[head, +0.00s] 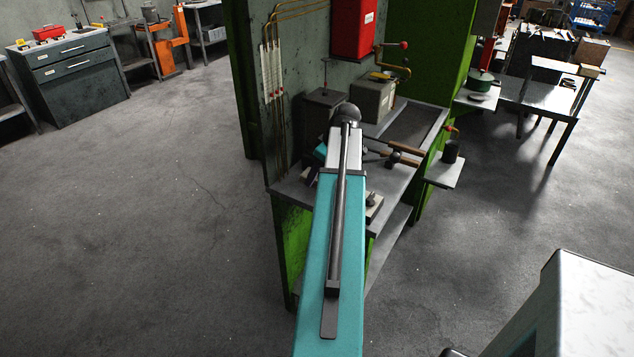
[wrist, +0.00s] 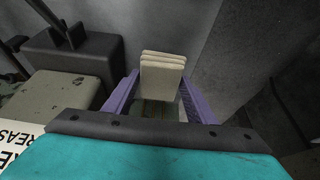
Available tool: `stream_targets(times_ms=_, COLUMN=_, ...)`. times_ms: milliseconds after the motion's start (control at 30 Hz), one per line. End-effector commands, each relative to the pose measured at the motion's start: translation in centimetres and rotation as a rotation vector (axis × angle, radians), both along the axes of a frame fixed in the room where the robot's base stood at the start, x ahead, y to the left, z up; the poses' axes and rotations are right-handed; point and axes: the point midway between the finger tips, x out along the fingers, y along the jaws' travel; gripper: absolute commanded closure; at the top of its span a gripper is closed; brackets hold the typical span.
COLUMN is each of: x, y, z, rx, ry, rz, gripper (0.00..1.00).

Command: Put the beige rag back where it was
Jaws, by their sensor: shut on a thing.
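The beige rag (wrist: 162,75) is a folded, layered pad in the wrist view. It stands up between the two purple fingers of my gripper (wrist: 160,96), which are shut on it. A small striped patch shows just below the rag, and I cannot tell what it is. What lies directly under the rag is hidden. In the head view my teal arm reaches over the press bench (head: 398,185) and hides the gripper and the rag.
In the wrist view a dark box (wrist: 85,58) with a rod and a worn box (wrist: 50,98) stand close left of the gripper. A grey panel rises behind the rag.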

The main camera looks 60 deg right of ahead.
Motion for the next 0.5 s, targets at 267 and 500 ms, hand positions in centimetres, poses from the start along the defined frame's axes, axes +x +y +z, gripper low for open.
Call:
stream_targets(times_ms=267, x=0.0, y=0.0, z=-1.0, rx=0.000, ry=0.000, rz=-0.001, gripper=0.73)
stream_targets(times_ms=500, x=-0.1, y=0.0, z=-3.2, rx=0.000, ry=0.000, rz=-0.001, gripper=0.73)
